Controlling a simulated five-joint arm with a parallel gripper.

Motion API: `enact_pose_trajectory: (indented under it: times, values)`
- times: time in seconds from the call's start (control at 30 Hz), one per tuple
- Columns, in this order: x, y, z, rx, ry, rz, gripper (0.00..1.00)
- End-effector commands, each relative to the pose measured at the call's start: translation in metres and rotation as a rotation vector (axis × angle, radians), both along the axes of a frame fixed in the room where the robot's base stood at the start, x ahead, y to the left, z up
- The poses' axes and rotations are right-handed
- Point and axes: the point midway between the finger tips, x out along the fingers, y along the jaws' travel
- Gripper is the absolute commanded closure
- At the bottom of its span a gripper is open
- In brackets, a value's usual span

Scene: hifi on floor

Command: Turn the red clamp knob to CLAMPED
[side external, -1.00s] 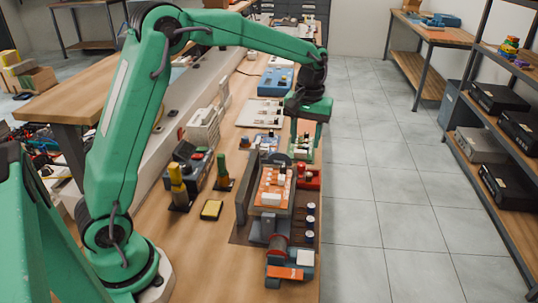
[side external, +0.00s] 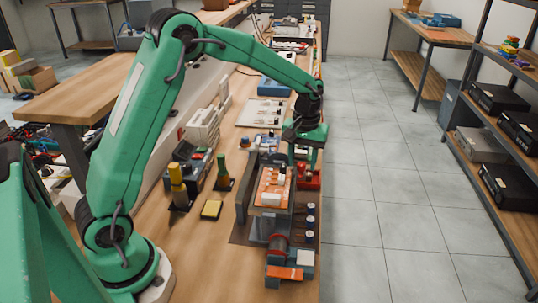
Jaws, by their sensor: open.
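A grey fixture (side external: 242,203) on the long bench holds an orange board (side external: 268,182) with white parts. A red part (side external: 311,180) sits at the fixture's far right corner. It may be the clamp knob, but it is too small to tell its shape, setting or any label. My green gripper (side external: 303,163) points down just above the fixture's far end, beside the red part. Its jaws are open, and no held object shows. The fingertips are small and partly merge with the parts behind, so contact cannot be told.
A dark red cylinder (side external: 278,244) and an orange piece (side external: 285,273) are at the fixture's near end. Black knobs (side external: 310,222) line its right side. Yellow-topped (side external: 177,183) and green-topped (side external: 222,170) posts stand left. The bench's right edge is close to the fixture.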

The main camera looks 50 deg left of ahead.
Motion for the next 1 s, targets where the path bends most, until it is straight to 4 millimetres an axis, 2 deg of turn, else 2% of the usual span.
enact_pose_trajectory:
  times: [0.37,0.5,0.6,1.0]
  values:
    - [-0.0003,0.0002,-0.0047,0.000,0.000,0.000,0.56]
    - [-0.0003,0.0002,-0.0045,0.000,0.000,0.000,0.84]
    - [-0.0001,0.0001,-0.0045,0.000,0.000,0.000,1.00]
    - [0.0002,-0.0006,-0.0041,-0.001,-0.004,-0.045,1.00]
